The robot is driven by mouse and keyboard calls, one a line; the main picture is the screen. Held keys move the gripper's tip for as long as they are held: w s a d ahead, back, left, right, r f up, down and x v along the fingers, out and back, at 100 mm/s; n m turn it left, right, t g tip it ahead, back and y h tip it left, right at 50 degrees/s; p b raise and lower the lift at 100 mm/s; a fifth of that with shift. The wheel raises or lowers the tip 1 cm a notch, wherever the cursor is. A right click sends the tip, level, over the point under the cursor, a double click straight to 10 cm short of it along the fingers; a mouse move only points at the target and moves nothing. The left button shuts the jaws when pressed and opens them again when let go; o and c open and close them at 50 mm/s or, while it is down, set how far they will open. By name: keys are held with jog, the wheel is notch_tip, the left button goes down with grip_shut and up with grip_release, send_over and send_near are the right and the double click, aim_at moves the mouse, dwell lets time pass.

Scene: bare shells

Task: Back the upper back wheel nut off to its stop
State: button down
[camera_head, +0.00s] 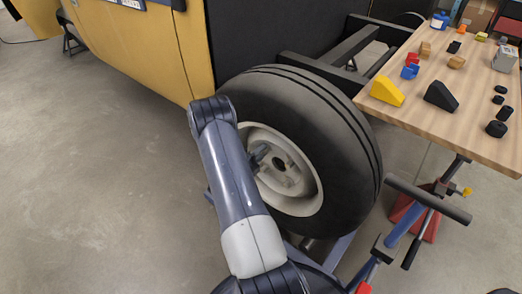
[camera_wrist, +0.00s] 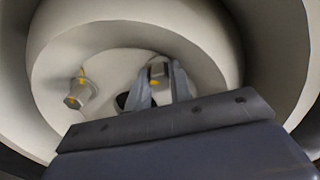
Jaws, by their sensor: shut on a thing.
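The wheel (camera_head: 345,125) has a black tyre and a cream rim, and stands upright beside the yellow vehicle body. My gripper (camera_head: 260,156) reaches into the dished rim, left of the dark centre hole. In the wrist view my gripper (camera_wrist: 160,84) is shut on a wheel nut (camera_wrist: 158,72), a grey nut with yellow marks, one finger on each side. Another wheel nut (camera_wrist: 77,92) with yellow marks stands free to the left. The dark centre hole (camera_wrist: 122,101) is partly hidden by a finger. I cannot tell from the views which named nut is held.
A wooden table (camera_head: 470,115) at the right bears a yellow wedge (camera_head: 387,91), a black wedge (camera_head: 440,96) and several small items. A blue and red stand (camera_head: 400,225) with a dark bar is right of the wheel. Bare floor (camera_head: 90,180) lies at the left.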

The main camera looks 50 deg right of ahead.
jog(key=n+p, duration=0.1)
jog(key=n, duration=0.5)
jog(key=shift+f+p, duration=0.1)
jog(key=shift+p, duration=0.25)
jog(key=shift+n, duration=0.3)
jog(key=c, duration=1.3)
grip_release()
jog(key=shift+o, duration=0.2)
jog(key=shift+a, duration=0.15)
jog(key=s+a+p, duration=0.1)
jog(key=a, duration=0.9)
jog(key=shift+a+p, duration=0.3)
jog(key=shift+p, duration=0.05)
jog(key=shift+d, duration=0.15)
